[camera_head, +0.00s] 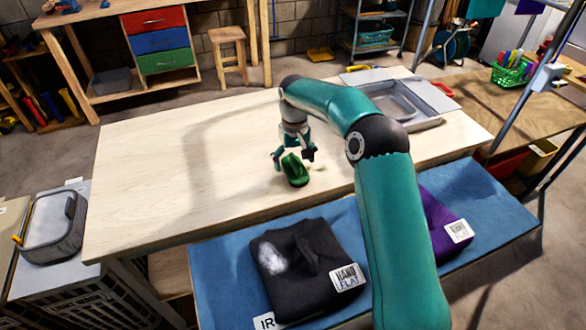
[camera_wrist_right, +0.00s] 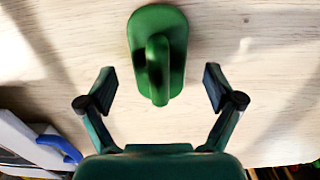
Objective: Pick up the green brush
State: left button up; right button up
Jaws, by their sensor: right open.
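The green brush (camera_head: 294,170) lies on the pale wooden table, with its raised handle facing up. In the right wrist view the brush (camera_wrist_right: 158,50) is at the upper middle, beyond and between the fingertips. My right gripper (camera_head: 293,157) is just above and behind the brush in the head view. In the wrist view the right gripper (camera_wrist_right: 158,88) has its two fingers spread wide on either side, with nothing held. My left gripper is in neither view.
The wooden table (camera_head: 150,150) is mostly bare on its left. A blue ironing surface (camera_head: 215,275) in front holds a dark folded garment (camera_head: 300,262) and a purple one (camera_head: 440,210). Small pale bits lie beside the brush.

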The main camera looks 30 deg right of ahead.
notch_tip(320, 180, down, 2)
jog(key=c, duration=1.3)
jog(key=shift+r, duration=0.2)
